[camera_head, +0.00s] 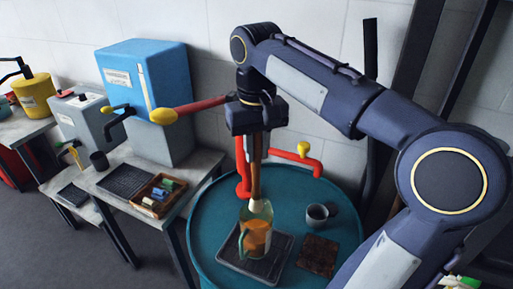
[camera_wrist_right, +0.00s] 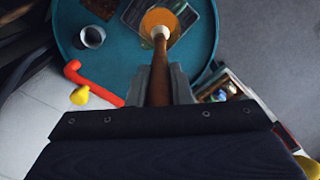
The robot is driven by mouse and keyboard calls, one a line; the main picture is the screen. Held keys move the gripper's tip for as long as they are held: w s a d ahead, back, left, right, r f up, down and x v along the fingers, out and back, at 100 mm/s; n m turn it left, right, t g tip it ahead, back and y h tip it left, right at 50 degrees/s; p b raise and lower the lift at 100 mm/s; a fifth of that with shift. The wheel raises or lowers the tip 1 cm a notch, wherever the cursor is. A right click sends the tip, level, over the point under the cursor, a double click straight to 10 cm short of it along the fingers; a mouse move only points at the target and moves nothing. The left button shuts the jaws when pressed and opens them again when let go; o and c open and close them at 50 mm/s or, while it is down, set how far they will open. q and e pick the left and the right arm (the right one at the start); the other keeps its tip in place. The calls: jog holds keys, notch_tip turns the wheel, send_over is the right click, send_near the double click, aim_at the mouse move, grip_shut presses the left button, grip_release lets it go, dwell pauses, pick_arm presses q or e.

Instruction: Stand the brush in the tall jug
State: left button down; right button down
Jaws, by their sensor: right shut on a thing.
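The brush (camera_head: 256,180) has a long brown wooden handle and a pale head, and hangs nearly upright with its head down. My right gripper (camera_head: 254,150) is shut on its handle, well above the table; the wrist view also shows the brush (camera_wrist_right: 160,75) between the fingers (camera_wrist_right: 160,88). The tall jug (camera_head: 256,240), clear with orange inside, stands upright on a dark tray, directly below the brush. The brush's pale head is at the jug's mouth in both views; I cannot tell whether it is inside or just above the rim. My left gripper is out of view.
The round teal table (camera_head: 211,240) also bears a grey mug (camera_head: 317,215) and a brown mat (camera_head: 318,256). A red pipe with a yellow knob (camera_head: 304,149) rises behind the jug. A blue tank (camera_head: 150,90) and a crate of small items (camera_head: 160,195) stand on the left bench.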

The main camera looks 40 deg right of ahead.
aim_at(257, 191)
jog(key=shift+f+b, duration=3.45)
jog(key=shift+f, duration=1.95)
jog(key=c, duration=1.2)
grip_release()
jog(key=shift+c, duration=0.2)
notch_tip(257, 191, up, 8)
jog(key=shift+f+p, duration=0.1)
jog(key=shift+p, duration=0.5)
jog(key=shift+a, duration=0.1)
